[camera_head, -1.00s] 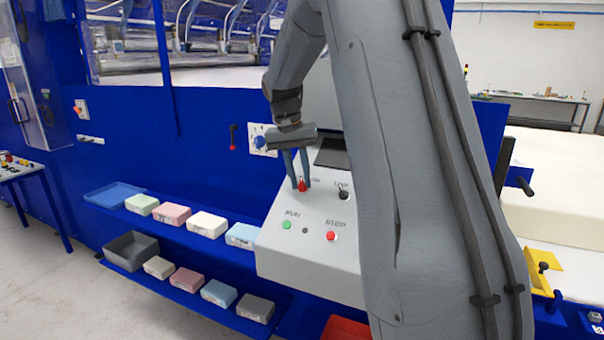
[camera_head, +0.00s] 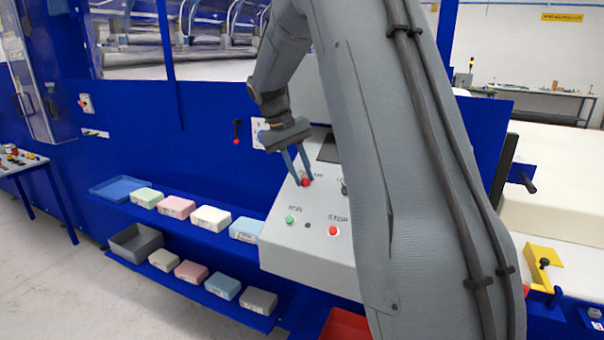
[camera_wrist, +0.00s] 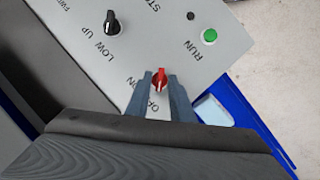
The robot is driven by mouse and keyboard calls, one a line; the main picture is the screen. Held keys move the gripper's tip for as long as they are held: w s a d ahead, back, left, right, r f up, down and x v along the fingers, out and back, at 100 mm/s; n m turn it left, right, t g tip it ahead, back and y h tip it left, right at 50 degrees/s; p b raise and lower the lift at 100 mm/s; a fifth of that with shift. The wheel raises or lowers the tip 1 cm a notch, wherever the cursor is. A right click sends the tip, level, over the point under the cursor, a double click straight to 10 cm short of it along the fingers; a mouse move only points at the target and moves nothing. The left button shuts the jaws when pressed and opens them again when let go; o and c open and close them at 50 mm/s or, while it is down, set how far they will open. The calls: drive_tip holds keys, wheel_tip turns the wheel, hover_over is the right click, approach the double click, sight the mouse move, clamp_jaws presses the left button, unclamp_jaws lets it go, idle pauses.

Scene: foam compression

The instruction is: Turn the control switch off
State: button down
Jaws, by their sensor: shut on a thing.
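The control switch is a red knob (camera_head: 305,182) on the sloped top of a grey control panel (camera_head: 290,258). The red knob also shows in the wrist view (camera_wrist: 159,80), with a partly hidden "OFF" or "ON" label beside it. My gripper (camera_head: 304,180) has its two blue-grey fingers closed around the knob, one on each side. In the wrist view my gripper (camera_wrist: 160,82) grips the knob near its fingertips. I cannot tell whether the knob stands at on or off.
A black LOW/UP selector (camera_wrist: 112,24), a green RUN button (camera_head: 290,219) and a red STOP button (camera_head: 333,230) share the panel. Blue shelves with coloured foam blocks (camera_head: 211,217) and a grey bin (camera_head: 135,242) stand to the left. Open floor lies in front.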

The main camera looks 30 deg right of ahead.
drive_tip(key=c, duration=1.9)
unclamp_jaws()
drive_tip(key=b+v, duration=0.2)
drive_tip(key=v, duration=0.5)
drive_tip(key=shift+a+r+b, duration=0.15)
drive_tip(key=shift+r+b, duration=0.25)
drive_tip(key=s+a+f, duration=0.3)
drive_tip(key=f, duration=0.1)
drive_tip(key=s+a+f+n+t+y, duration=0.1)
drive_tip(key=s+a+f, duration=0.2)
drive_tip(key=f, duration=0.1)
drive_tip(key=s+a+f+n+t+y, duration=0.1)
drive_tip(key=s+a+f, duration=0.2)
drive_tip(key=shift+f, duration=0.4)
drive_tip(key=s+a+f+n+y+b, duration=0.1)
drive_tip(key=s+a+f+b, duration=0.3)
drive_tip(key=s+f, duration=1)
drive_tip(key=shift+s+a+t+y, duration=0.35)
drive_tip(key=shift+s+a, duration=0.2)
drive_tip(key=shift+a, duration=0.35)
